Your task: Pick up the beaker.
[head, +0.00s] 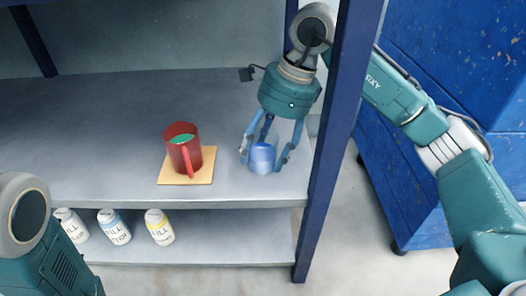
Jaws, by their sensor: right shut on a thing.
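A blue beaker (262,160) stands near the front right corner of the upper grey shelf. My right gripper (264,156) reaches down from above, its blue fingers on either side of the beaker and shut on it. The beaker looks upright. I cannot tell whether its base is touching the shelf. Part of my left arm shows at the lower left. My left gripper is out of the picture.
A red mug (180,145) with green contents sits on a tan square mat (171,178) left of the beaker. Several white bottles (114,228) stand on the lower shelf (230,235). A dark blue rack post (334,130) rises close right of my right gripper. The upper shelf's left side (70,130) is clear.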

